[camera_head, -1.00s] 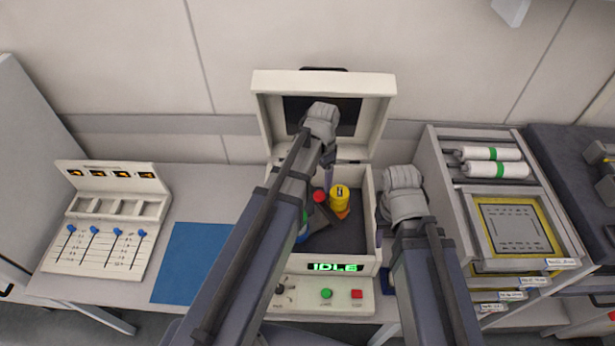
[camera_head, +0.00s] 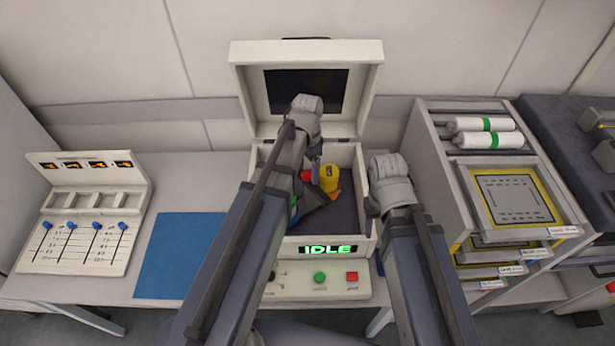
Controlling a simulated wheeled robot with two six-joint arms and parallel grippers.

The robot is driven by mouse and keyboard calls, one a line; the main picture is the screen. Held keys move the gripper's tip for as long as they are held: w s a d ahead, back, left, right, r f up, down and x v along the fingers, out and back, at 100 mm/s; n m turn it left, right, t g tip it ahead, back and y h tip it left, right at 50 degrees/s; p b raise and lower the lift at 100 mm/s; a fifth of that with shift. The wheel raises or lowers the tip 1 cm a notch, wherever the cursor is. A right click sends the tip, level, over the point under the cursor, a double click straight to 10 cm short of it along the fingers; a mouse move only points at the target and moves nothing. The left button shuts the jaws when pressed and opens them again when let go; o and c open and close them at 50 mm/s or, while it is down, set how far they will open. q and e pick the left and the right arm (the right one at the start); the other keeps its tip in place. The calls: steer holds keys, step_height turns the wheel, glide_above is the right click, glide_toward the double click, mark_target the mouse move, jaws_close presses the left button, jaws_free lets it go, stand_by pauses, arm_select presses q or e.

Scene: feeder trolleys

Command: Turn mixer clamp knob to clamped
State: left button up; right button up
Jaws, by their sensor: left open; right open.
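The mixer (camera_head: 365,205) is a cream box on the bench with its lid (camera_head: 372,85) raised. Inside its dark well stands a yellow jar (camera_head: 329,178) with an orange piece at its base. A red round knob (camera_head: 306,176) shows just left of the jar, largely hidden by my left arm. Neither visibly holds anything.
The mixer display (camera_head: 328,249) reads IDLE, above a green button (camera_head: 320,278) and a red button (camera_head: 352,277). A blue mat (camera_head: 180,255) and a slider panel (camera_head: 75,245) are left. A rack (camera_head: 430,150) with rolls and framed screens stands close right.

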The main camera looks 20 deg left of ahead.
arm_select(q)
steer(key=shift+f, duration=0.45)
jaws_close()
stand_by(0.3)
stand_by(0.8)
